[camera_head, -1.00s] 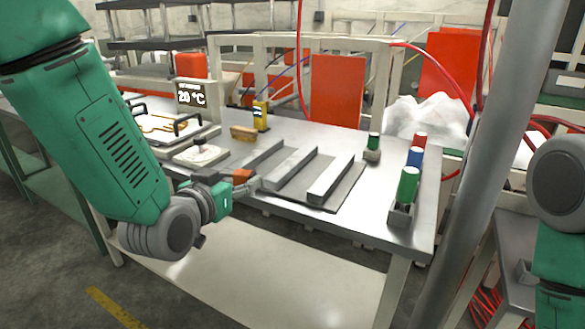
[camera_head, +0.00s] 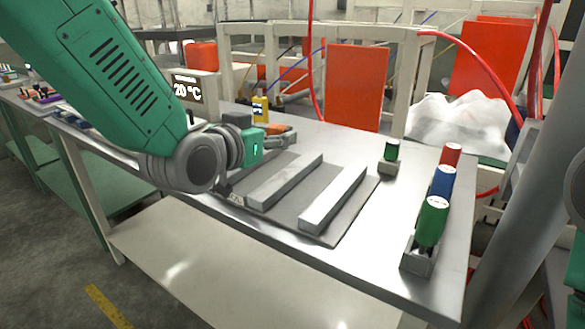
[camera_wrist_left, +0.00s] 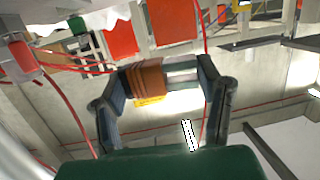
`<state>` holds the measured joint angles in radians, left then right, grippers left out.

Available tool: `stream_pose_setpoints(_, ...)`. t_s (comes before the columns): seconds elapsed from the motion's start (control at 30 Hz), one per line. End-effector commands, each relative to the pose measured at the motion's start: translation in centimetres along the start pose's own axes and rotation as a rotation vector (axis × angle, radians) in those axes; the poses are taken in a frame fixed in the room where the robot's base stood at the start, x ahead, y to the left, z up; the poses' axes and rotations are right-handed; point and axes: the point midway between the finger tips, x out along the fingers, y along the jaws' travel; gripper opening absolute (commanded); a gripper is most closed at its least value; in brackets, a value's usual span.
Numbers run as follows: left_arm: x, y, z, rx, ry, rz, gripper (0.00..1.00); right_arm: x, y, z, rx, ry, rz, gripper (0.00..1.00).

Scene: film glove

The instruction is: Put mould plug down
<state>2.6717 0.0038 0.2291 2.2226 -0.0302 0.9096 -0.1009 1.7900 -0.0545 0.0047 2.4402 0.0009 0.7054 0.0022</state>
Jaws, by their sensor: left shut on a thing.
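The mould plug (camera_wrist_left: 148,80) is a ribbed orange-brown piece with a grey metal part, held across my left gripper (camera_wrist_left: 163,75) in the left wrist view. In the head view, my left gripper (camera_head: 283,134) is shut on it above the table, behind the plate with bars. Only a small orange part of the plug (camera_head: 270,129) shows there; the fingers and wrist hide the rest. I cannot tell how far it is above the tabletop. My right gripper is not in view.
A grey plate (camera_head: 288,212) with long metal bars lies on the metal table (camera_head: 377,222). Red, blue and green cylinders (camera_head: 433,220) stand along the right edge, with a small green-topped one (camera_head: 391,151) behind. A yellow device (camera_head: 260,107) and temperature display (camera_head: 188,89) stand beyond my gripper.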

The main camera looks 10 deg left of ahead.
Motion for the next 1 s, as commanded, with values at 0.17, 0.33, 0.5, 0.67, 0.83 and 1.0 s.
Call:
stream_pose_setpoints(0.17, 0.7, 0.0, 3.9, 0.0, -0.005, 0.001, 0.26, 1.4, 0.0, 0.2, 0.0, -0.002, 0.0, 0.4)
stream_pose_setpoints(0.33, 1.2, -0.1, 5.6, -0.001, -0.003, 0.0, 0.26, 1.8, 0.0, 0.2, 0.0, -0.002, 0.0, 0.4)
stream_pose_setpoints(0.5, 1.4, 0.1, 7.2, 0.0, -0.004, 0.0, 0.26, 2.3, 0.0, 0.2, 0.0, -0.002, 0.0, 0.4)
stream_pose_setpoints(0.67, 1.9, 0.0, 9.2, 0.0, -0.004, 0.0, 0.26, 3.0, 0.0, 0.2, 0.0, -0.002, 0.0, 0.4)
stream_pose_setpoints(0.83, 1.9, 0.0, 9.1, 0.0, -0.001, 0.0, 0.26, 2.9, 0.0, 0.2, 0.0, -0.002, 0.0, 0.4)
stream_pose_setpoints(1.0, 1.9, 0.1, 9.4, 0.0, -0.002, 0.0, 0.26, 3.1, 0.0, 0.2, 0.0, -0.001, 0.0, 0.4)
